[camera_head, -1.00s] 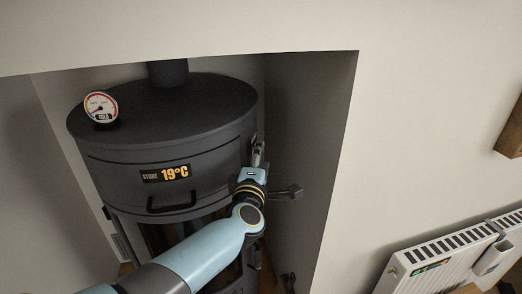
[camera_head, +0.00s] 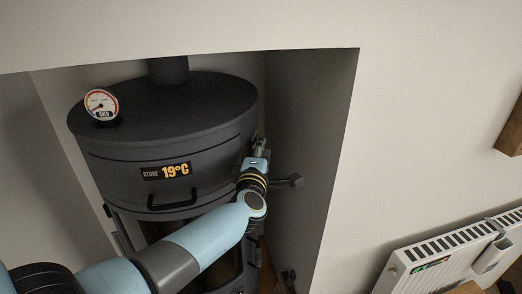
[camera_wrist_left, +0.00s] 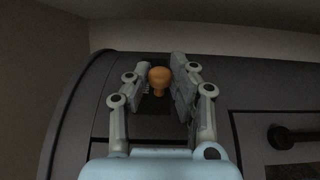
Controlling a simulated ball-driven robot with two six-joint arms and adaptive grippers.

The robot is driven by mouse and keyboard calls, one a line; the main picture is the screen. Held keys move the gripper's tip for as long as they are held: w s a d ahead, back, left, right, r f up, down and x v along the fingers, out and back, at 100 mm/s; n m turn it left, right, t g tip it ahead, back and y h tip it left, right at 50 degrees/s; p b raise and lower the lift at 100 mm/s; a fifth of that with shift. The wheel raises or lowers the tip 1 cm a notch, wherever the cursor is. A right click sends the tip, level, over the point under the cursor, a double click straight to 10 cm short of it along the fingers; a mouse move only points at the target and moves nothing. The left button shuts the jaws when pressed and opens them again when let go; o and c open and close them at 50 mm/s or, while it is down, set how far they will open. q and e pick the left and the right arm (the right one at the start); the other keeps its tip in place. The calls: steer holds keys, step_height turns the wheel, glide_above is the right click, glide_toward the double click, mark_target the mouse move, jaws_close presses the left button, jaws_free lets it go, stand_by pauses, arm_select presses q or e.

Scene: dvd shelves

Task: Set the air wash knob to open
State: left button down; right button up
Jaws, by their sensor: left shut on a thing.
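The dark grey stove (camera_head: 165,115) stands in the wall recess, with a display reading "STOVE 19°C". In the left wrist view a small orange-brown knob (camera_wrist_left: 159,79) sits on the stove's dark face. My left gripper (camera_wrist_left: 161,68) is shut on this knob, with one finger on each side of it. In the head view the left gripper (camera_head: 261,145) is at the stove's right side, below the top plate, and the knob is hidden there. No position mark of the knob is readable. My right gripper is out of view.
A round gauge (camera_head: 101,104) marked "COLD" stands on the stove top, left of the flue pipe (camera_head: 168,70). A handle (camera_head: 172,201) is on the stove front. The recess's right wall (camera_head: 312,130) is close beside my gripper. A white radiator (camera_head: 440,258) is at lower right.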

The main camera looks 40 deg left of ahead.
arm_select(q)
steer(key=shift+b+x, duration=0.5)
steer(key=shift+x, duration=1.1)
steer(key=c, duration=1.4)
jaws_free()
steer(key=shift+d, duration=0.2)
steer(key=shift+c, duration=0.2)
steer(key=o, duration=0.3)
steer(key=v, duration=1.2)
